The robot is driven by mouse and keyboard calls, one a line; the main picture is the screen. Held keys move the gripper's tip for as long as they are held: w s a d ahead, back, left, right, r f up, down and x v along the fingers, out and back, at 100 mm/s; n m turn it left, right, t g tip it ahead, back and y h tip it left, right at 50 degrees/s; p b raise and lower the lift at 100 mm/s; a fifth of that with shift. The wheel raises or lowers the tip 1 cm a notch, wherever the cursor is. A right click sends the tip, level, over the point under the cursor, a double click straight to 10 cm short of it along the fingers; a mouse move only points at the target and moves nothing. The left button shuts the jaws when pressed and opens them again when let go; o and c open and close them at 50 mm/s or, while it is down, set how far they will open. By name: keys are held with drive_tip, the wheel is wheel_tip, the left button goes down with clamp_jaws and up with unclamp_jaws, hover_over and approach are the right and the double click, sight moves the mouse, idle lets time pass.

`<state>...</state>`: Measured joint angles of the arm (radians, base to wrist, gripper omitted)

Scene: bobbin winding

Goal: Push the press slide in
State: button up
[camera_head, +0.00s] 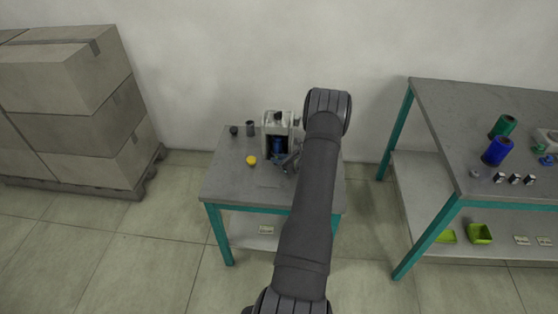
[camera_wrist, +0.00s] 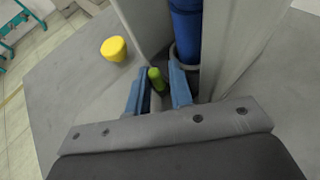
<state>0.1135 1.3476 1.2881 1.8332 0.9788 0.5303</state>
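The press (camera_head: 270,124) stands at the back of the small table, a pale housing with a blue cylinder (camera_wrist: 186,35) upright inside. In the wrist view its pale walls (camera_wrist: 240,40) rise on both sides of the cylinder. A small green peg (camera_wrist: 157,80) shows low at the press opening; I cannot tell whether it belongs to the slide. My gripper (camera_wrist: 158,88) has two blue fingers spread apart, with the green peg between or just beyond their tips and gaps at its sides. In the head view my gripper (camera_head: 288,160) is at the press front, partly hidden by my arm.
A yellow knob-like piece (camera_head: 251,160) sits on the small table (camera_head: 235,185), left of my gripper. Two dark pieces stand near the back left. A bench (camera_head: 440,120) with blue and green spools is at right. Stacked boxes (camera_head: 75,100) are at left.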

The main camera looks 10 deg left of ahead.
sight(276, 187)
drive_tip(key=s, duration=1.2)
drive_tip(key=shift+s, duration=0.15)
drive_tip(key=v, duration=1.7)
drive_tip(key=shift+s+d, duration=0.2)
drive_tip(key=shift+s, duration=0.1)
drive_tip(key=shift+a, duration=0.1)
drive_tip(key=x, duration=1.6)
drive_tip(key=shift+w+a, duration=0.1)
drive_tip(key=shift+w, duration=0.1)
